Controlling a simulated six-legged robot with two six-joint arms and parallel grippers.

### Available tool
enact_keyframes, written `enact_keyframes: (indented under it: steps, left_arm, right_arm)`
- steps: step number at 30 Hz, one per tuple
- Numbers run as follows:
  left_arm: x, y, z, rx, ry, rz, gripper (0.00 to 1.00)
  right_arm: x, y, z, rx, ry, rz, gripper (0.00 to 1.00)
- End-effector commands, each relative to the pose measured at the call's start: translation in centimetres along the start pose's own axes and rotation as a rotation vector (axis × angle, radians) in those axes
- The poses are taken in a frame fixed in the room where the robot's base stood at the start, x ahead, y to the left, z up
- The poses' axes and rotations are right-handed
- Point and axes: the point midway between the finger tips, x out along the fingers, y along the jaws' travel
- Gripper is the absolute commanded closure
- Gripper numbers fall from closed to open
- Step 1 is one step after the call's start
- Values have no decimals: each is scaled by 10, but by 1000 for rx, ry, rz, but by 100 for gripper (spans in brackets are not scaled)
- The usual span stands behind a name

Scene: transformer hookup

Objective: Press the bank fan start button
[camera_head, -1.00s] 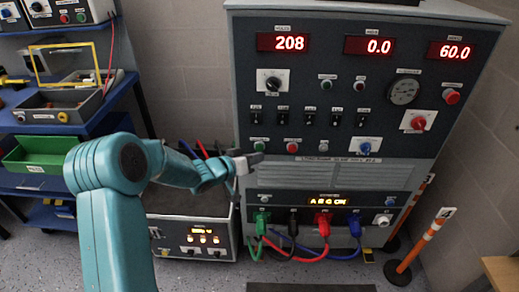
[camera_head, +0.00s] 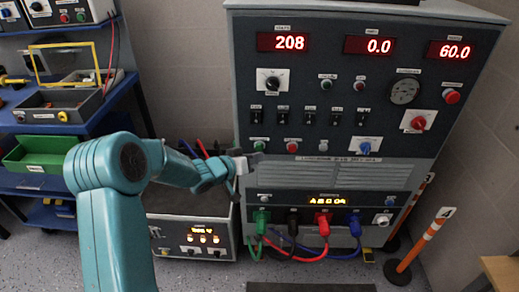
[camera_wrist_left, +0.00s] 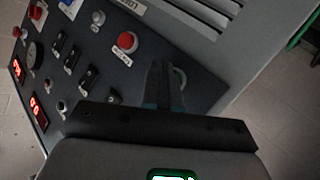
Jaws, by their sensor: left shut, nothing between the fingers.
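The grey control cabinet (camera_head: 300,175) fills the middle and right of the head view. A green button (camera_head: 259,145) and a red button (camera_head: 292,147) sit low on its dark panel, under a row of black switches. Their labels are too small to read. My left gripper (camera_head: 252,160) is shut and empty, with its tips just below the green button; I cannot tell whether they touch it. In the left wrist view the shut fingers (camera_wrist_left: 163,85) lie against the panel's edge area, beside the red button (camera_wrist_left: 127,41). The green button is not visible there. My right gripper is not in view.
Red displays (camera_head: 282,42) read 208, 0.0 and 60.0. Colored cables (camera_head: 290,245) plug in below. A smaller unit (camera_head: 195,240) stands left of the cabinet. A blue shelf with a green bin (camera_head: 40,153) is at left, orange-white posts (camera_head: 420,240) at right.

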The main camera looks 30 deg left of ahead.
Motion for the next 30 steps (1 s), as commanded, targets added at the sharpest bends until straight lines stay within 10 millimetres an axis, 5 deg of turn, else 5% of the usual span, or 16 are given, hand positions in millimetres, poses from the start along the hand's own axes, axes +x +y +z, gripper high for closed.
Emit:
enact_keyframes:
  steps: [30]
  left_arm:
    - [6, -5, -5, 0, 0, 0, 100]
  right_arm:
    - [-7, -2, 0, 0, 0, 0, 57]
